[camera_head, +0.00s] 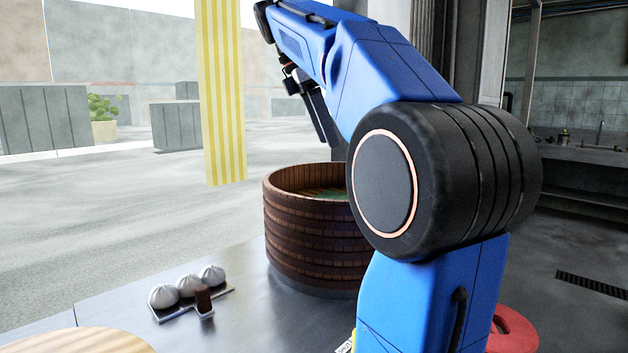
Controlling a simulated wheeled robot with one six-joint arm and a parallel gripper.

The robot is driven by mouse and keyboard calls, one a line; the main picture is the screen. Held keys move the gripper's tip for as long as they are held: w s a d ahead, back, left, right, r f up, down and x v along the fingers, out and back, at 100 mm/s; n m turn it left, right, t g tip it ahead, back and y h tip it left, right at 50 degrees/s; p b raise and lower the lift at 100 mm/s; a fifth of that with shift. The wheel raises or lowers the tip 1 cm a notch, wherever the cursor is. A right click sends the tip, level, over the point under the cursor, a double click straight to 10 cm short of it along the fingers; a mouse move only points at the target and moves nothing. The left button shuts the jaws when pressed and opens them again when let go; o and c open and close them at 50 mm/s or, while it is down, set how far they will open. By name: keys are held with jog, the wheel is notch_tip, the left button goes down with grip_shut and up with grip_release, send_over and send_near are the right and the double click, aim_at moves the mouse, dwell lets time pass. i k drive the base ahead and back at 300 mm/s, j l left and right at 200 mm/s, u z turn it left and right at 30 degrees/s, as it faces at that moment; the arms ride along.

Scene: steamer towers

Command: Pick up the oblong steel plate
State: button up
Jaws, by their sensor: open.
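The oblong steel plate (174,314) lies on the steel counter at the lower left. Three white buns (188,287) sit in a row on it. A small brown block-like thing (204,299) stands at its near side, in what looks like a small dish. My gripper (318,112) is high up, above and behind the wooden steamer, well apart from the plate. It is open, with its fingers pointing down; my blue arm hides part of it.
A tall round wooden steamer tower (308,235) stands on the counter (245,315) right of the plate. A yellow striped cloth (220,95) hangs behind the plate. A pale round wooden edge (75,343) shows at the lower left. Bare counter lies between plate and steamer.

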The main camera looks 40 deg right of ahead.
aim_at(166, 301)
jog(key=k, duration=1)
